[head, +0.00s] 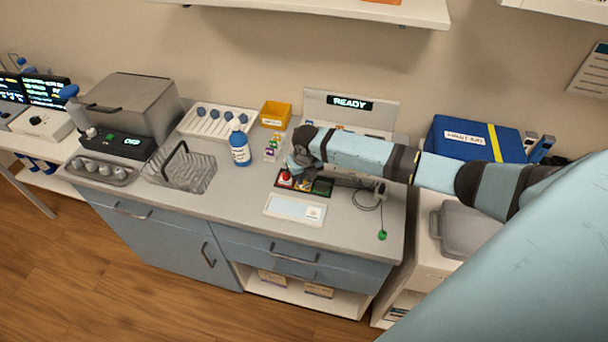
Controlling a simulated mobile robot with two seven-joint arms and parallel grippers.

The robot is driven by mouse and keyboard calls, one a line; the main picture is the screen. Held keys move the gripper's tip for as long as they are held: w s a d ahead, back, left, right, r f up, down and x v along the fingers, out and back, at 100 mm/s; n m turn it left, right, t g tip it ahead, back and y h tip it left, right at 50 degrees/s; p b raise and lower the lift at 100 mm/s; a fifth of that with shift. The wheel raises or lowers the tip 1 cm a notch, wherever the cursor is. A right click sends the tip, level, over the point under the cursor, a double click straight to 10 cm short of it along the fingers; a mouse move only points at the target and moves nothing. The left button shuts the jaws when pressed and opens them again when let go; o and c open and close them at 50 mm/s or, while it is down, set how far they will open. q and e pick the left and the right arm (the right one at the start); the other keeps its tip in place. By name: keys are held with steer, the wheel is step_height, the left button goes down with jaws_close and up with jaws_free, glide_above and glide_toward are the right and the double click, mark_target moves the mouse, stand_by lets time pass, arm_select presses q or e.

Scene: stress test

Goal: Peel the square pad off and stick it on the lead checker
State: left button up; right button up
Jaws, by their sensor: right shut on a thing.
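My left gripper is out of view.
A blue-labelled bottle (240,148) and a yellow bin (275,114) stand left of the gripper. A wire basket (180,168) is farther left. A thin cable with a green end (382,235) hangs at the counter's right front.

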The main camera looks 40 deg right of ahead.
stand_by(0.7)
steer(key=o, duration=0.5)
steer(key=shift+c, duration=0.2)
steer(key=shift+r+p, duration=2)
steer(key=shift+o, duration=0.3)
steer(key=o, duration=0.5)
